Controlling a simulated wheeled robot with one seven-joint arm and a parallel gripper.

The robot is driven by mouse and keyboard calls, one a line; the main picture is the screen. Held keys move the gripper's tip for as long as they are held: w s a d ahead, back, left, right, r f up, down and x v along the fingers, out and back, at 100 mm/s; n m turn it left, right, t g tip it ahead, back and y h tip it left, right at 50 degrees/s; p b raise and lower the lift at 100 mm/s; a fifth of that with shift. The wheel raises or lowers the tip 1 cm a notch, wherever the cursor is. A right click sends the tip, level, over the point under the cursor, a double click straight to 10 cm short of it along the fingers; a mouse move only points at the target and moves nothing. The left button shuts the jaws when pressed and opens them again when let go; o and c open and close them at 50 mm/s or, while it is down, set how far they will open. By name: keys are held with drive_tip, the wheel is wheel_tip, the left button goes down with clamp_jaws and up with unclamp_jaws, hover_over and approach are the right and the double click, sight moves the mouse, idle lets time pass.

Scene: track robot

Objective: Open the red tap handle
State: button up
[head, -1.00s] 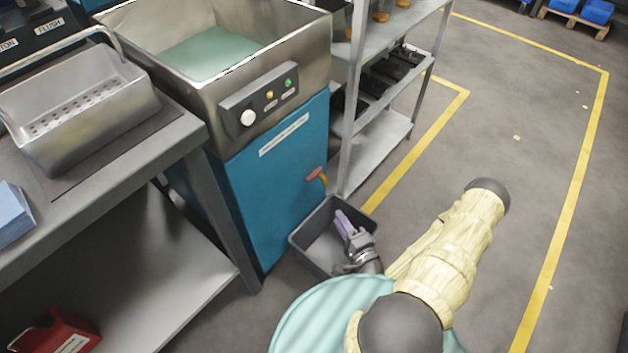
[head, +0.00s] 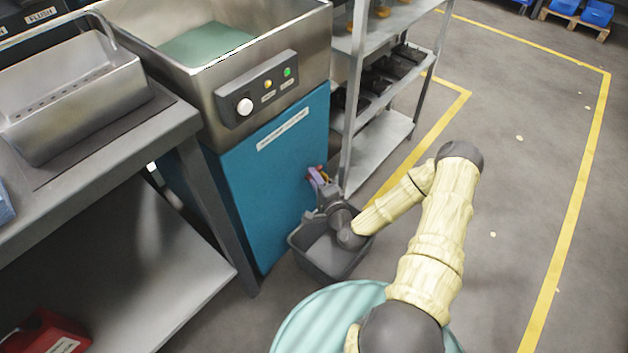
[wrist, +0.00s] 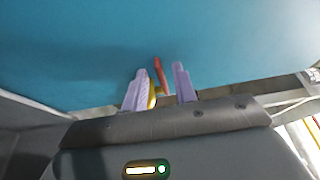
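The red tap handle (wrist: 159,72) shows in the wrist view, close to the blue cabinet front, between my two fingertips, with a gap on each side. The yellow tap body (wrist: 152,97) is partly hidden by the left finger. My gripper (wrist: 161,82) has two lilac fingers, spread apart, and holds nothing. In the head view my gripper (head: 318,179) reaches up to the tap at the lower right of the blue cabinet (head: 265,190). There the fingers mostly cover the tap.
A grey bin (head: 325,258) stands on the floor under my gripper. A metal shelf rack (head: 378,155) stands close on the right of the cabinet. A grey workbench (head: 110,145) is on the left. The floor on the right is open.

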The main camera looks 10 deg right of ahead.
drive_tip(key=shift+w, duration=0.25)
clamp_jaws()
